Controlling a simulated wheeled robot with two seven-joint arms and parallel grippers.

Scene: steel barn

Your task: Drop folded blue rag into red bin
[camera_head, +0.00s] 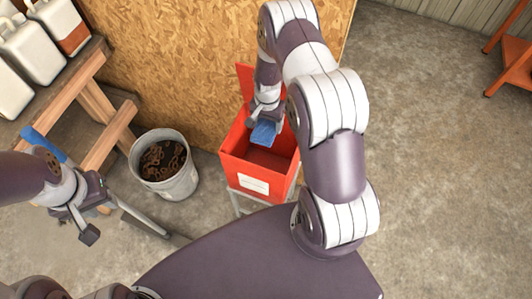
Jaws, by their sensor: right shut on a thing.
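The folded blue rag (264,133) hangs in my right gripper (264,116), over the open top of the red bin (232,168). The gripper is shut on the rag, and the arm hides part of the bin's right side. The bin has a white label on its front, and its raised red lid stands at the back. My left gripper (97,222) is at the left, away from the bin. Its fingers look apart, with nothing seen between them.
A metal bucket (184,184) of rusty pieces stands left of the bin. A wooden bench (92,105) with white jugs (32,50) is at the upper left. A long bar with a blue end (42,143) passes behind my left gripper.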

